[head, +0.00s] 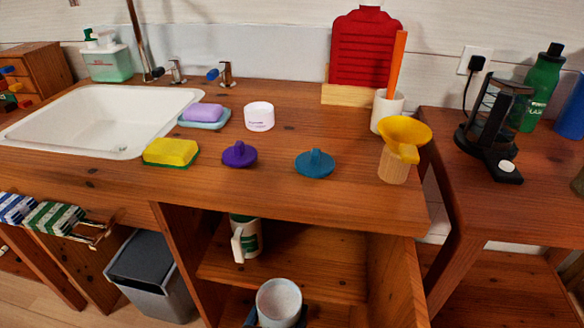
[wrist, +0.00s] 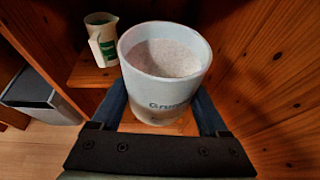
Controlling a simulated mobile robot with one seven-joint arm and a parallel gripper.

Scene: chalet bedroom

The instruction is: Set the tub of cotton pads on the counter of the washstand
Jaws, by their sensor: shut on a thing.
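My gripper (wrist: 162,112) is shut on a white tub (wrist: 166,88), its blue fingers on either side. The tub is round, open at the top and upright, with dark lettering partly hidden. Its inside looks pale and speckled; I cannot make out single pads. In the head view the tub (head: 279,303) is low at the open shelves of the washstand, below the counter (head: 290,196). Whether it touches the board under it I cannot tell. A smaller white jar (head: 259,116) stands on the counter.
On the counter are a yellow sponge (head: 170,152), purple (head: 239,154) and teal (head: 315,163) knobbed lids, soap on a dish (head: 203,116) and a yellow funnel (head: 405,135) on a wooden cup. A jug (head: 245,237) stands on the shelf. The counter's middle has bare room.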

